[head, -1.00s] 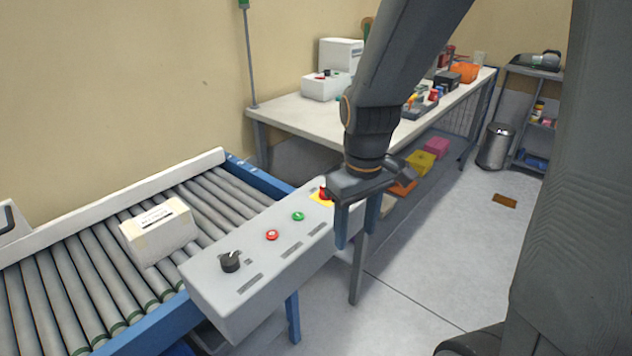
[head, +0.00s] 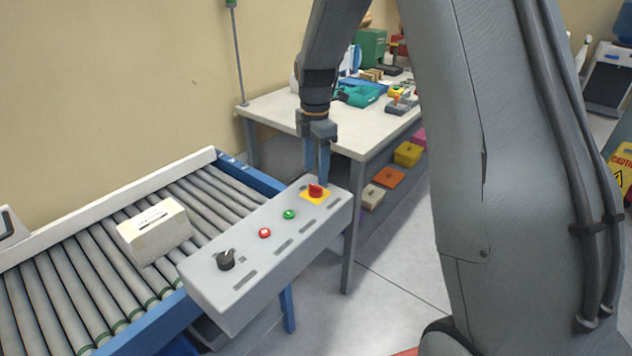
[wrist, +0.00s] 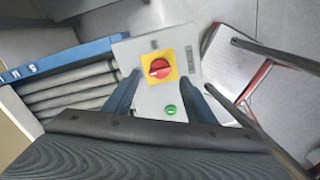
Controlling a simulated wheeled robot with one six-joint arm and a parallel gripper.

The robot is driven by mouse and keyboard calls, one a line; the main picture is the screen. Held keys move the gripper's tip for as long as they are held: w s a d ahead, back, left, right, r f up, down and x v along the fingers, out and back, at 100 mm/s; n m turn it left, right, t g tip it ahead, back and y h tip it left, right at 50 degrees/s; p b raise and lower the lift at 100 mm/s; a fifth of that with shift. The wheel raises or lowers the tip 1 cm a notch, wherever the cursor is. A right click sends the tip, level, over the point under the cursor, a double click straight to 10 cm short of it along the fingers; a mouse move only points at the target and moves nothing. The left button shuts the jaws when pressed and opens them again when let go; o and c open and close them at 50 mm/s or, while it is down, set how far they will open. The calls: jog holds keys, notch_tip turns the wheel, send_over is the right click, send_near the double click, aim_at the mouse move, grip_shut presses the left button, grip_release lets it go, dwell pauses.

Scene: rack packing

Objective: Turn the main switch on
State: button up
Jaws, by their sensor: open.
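The main switch, a red rotary knob (head: 316,190) on a yellow square plate, sits at the far end of the grey control box (head: 235,300). In the wrist view the red knob (wrist: 160,69) lies between and beyond my fingers, its grip bar roughly level across the picture. My gripper (head: 318,180) points down just behind the knob in the head view, its fingers apart and empty. In the wrist view my gripper (wrist: 163,88) has its fingers on either side of the yellow plate. I cannot tell the exact height above the box.
The box also carries a green button (head: 289,214), a red button (head: 265,233) and a black selector (head: 226,260). A roller conveyor (head: 95,255) with a white carton (head: 155,232) lies to the left. A worktable (head: 270,112) stands behind the gripper.

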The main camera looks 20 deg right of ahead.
aim_at(316, 186)
jog(key=shift+f+p, duration=0.55)
jog(key=shift+f, duration=2.1)
jog(key=c, duration=1)
jog(key=shift+o, duration=0.2)
